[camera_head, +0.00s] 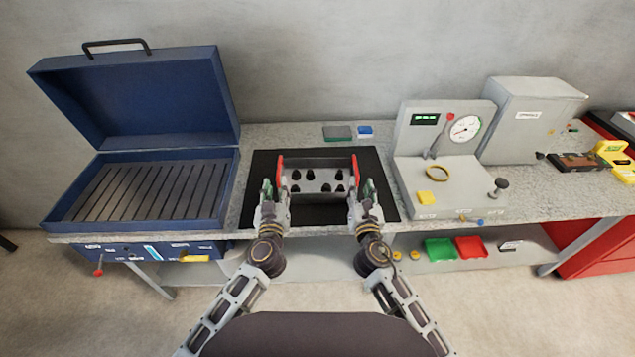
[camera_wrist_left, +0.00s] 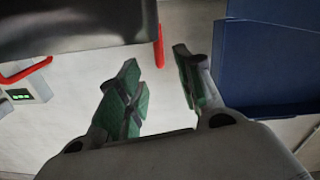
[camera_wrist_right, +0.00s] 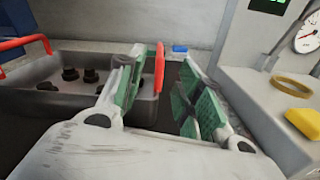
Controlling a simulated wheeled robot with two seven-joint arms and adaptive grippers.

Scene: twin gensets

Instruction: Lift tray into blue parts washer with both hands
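The grey metal tray (camera_head: 318,163) stands on a black mat (camera_head: 263,166), with several dark round parts in it and a red handle at each end. The blue parts washer (camera_head: 231,188) is at the left, lid up, its slatted rack bare. My left gripper (camera_head: 268,190) is at the tray's left end; in the left wrist view it is open (camera_wrist_left: 158,90), with the red left handle (camera_wrist_left: 159,46) showing in line with the finger gap. My right gripper (camera_head: 362,193) is at the right end; in the right wrist view it is open (camera_wrist_right: 165,95), the red right handle (camera_wrist_right: 159,68) showing between its fingers. Contact is unclear.
A grey test stand with a gauge (camera_head: 466,128) stands right of the mat, carrying a brass ring (camera_head: 438,173) and a yellow block (camera_head: 426,198). A small blue box (camera_head: 365,131) lies behind the mat. The washer's front wall and raised lid (camera_head: 140,100) bound its opening.

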